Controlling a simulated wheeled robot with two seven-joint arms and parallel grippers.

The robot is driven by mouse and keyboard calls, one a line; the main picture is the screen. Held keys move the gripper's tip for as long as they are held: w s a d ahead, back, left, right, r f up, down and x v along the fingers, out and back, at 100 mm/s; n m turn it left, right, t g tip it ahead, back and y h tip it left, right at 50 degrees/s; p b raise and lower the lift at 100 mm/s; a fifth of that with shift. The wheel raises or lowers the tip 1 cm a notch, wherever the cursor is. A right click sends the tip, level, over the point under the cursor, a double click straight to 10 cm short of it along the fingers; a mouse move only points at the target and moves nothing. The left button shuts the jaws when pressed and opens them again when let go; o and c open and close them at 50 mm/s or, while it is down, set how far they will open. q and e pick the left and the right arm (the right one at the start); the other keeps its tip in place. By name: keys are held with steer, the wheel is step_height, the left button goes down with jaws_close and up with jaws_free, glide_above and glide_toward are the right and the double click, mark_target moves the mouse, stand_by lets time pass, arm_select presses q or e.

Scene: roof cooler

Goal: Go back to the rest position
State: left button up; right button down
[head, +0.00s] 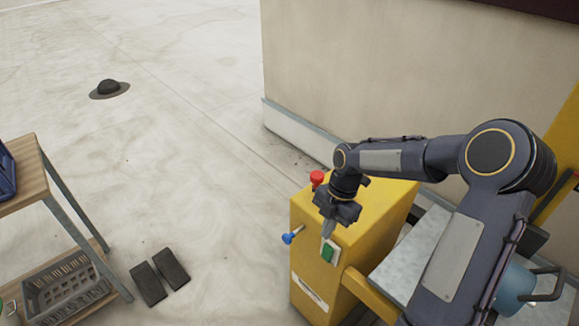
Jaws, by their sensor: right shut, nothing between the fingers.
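My right arm reaches in from the right over a yellow machine box (314,252). My right gripper (328,231) points down at the box's front top edge, with its fingers together and nothing between them. Its tips are close to a green switch (328,251) on the box's front face; I cannot tell whether they touch it. A red button (317,178) stands on top of the box, behind the gripper. A blue-ended lever (289,238) sticks out at the box's left side. My left gripper is not in view.
A wooden-topped shelf cart (24,172) with a grey basket (66,288) stands at the left. Two dark blocks (160,277) lie on the floor beside it. A metal surface (408,252) and a blue pot (515,287) are at the right. A pale wall (370,70) rises behind. The middle floor is clear.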

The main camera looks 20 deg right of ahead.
steer(key=s+a+r+m+t+p, duration=0.3)
steer(key=s+r+m, duration=0.6)
steer(key=m, duration=0.3)
steer(key=s+a+r+m+t+p, duration=0.2)
steer(key=s+a+r+m+t, duration=0.1)
steer(key=s+r+m, duration=0.6)
steer(key=s+m, duration=0.1)
steer(key=m, duration=0.2)
steer(key=shift+s+a+r+t+y+p, duration=0.25)
steer(key=shift+s+t+y+p, duration=0.05)
steer(key=shift+t+y+p, duration=0.1)
